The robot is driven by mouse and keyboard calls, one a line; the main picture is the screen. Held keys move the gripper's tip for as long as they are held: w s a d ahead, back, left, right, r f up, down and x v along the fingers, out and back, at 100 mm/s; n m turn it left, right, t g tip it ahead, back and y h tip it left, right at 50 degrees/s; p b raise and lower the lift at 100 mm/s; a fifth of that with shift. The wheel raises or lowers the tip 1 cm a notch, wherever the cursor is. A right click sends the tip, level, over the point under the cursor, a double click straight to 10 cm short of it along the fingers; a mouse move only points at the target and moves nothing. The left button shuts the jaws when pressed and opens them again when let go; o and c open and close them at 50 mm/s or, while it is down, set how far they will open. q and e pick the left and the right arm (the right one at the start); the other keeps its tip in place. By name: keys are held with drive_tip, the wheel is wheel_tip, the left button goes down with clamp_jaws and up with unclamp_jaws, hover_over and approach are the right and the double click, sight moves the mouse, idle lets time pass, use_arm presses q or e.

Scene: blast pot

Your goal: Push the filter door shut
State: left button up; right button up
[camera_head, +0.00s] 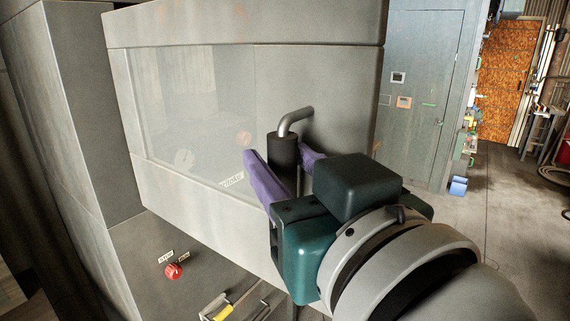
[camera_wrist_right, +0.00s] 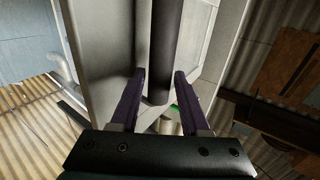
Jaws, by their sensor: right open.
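A large grey panel with a pale window (camera_head: 195,90), which I take to be the filter door, fills the middle of the head view. A dark cylindrical handle on a bent metal bar (camera_head: 296,117) stands at its lower right. My right gripper (camera_head: 278,158) is open, its purple fingers on either side of the dark grip. In the right wrist view the dark grip (camera_wrist_right: 165,50) runs between the open fingers (camera_wrist_right: 158,78), with no clear contact. Whether the door stands ajar is hard to tell. My left gripper is out of view.
A red knob (camera_head: 174,271) sits on the lower cabinet front, with a yellow-handled part (camera_head: 222,312) to its right. A small label (camera_head: 231,180) is too small to read surely. Open floor (camera_head: 470,230) lies to the right, before a grey-blue door (camera_head: 420,140).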

drive_tip(key=shift+w+a, duration=0.1)
drive_tip(key=shift+w, duration=0.2)
clamp_jaws()
idle(1.4)
